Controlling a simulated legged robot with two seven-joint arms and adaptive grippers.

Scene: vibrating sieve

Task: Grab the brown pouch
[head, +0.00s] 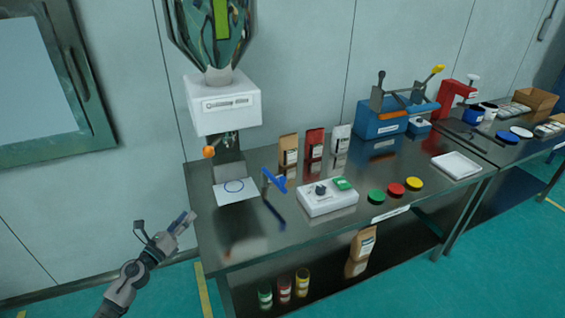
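A brown pouch (289,150) with a pale label stands upright on the metal table, at the left end of a row with a red pouch (314,143) and a white pouch (340,139). A second brown pouch (363,243) shows lower down, at the shelf under the table. My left gripper (162,225) is off the table's left front corner, at lower left, well apart from both brown pouches. Its two fingers look spread, with nothing between them. My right gripper is not in view.
A white machine (222,104) with a hopper stands at the table's back left. A blue-handled tool (274,182), a white box (327,197) and green, red and yellow lids (396,190) lie in front of the pouches. Several jars (284,290) stand on the lower shelf.

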